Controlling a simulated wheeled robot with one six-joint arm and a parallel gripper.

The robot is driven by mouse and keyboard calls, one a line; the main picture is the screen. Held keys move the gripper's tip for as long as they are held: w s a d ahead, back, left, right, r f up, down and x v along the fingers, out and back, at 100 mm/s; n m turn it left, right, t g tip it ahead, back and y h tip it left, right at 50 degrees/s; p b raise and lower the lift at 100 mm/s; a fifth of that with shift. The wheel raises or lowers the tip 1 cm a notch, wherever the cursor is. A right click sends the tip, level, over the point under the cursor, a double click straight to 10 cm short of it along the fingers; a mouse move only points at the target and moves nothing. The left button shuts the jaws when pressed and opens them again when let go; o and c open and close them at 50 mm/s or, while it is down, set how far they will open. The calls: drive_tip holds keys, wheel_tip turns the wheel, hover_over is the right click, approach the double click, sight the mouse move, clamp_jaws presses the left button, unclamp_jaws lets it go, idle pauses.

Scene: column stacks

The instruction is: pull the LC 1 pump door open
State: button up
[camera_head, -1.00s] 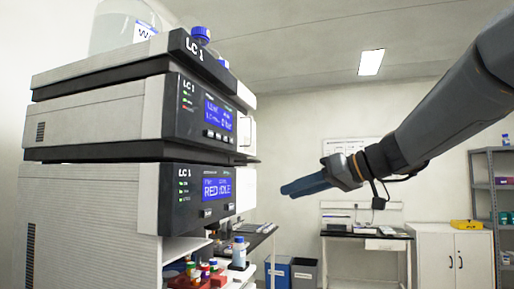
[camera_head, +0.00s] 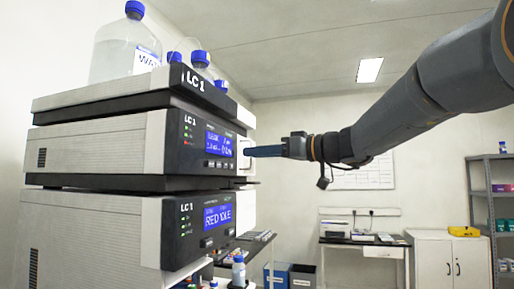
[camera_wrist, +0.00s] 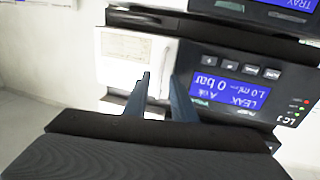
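The LC 1 pump module (camera_head: 110,145) is the middle grey-and-black unit of the stack at left, with a blue screen. Its white door (camera_wrist: 125,50) fills the upper left of the upside-down wrist view, beside the screen panel; it looks shut. In the head view the door (camera_head: 242,163) shows as a thin strip at the module's right end. My gripper (camera_head: 251,151) is right at the door's front. In the wrist view my gripper (camera_wrist: 160,78) has two fingers apart at the door's edge near the screen. A pale upright strip, perhaps the handle, shows between them; contact is unclear.
Bottles with blue caps (camera_head: 134,10) stand on top of the stack. Another LC 1 unit (camera_head: 95,225) is below. A bench with equipment (camera_head: 365,240), a white cabinet (camera_head: 432,262) and shelves (camera_head: 490,160) stand farther back.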

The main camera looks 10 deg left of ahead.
drive_tip(key=shift+a, duration=0.15)
drive_tip(key=shift+c, duration=0.5)
clamp_jaws()
idle(0.9)
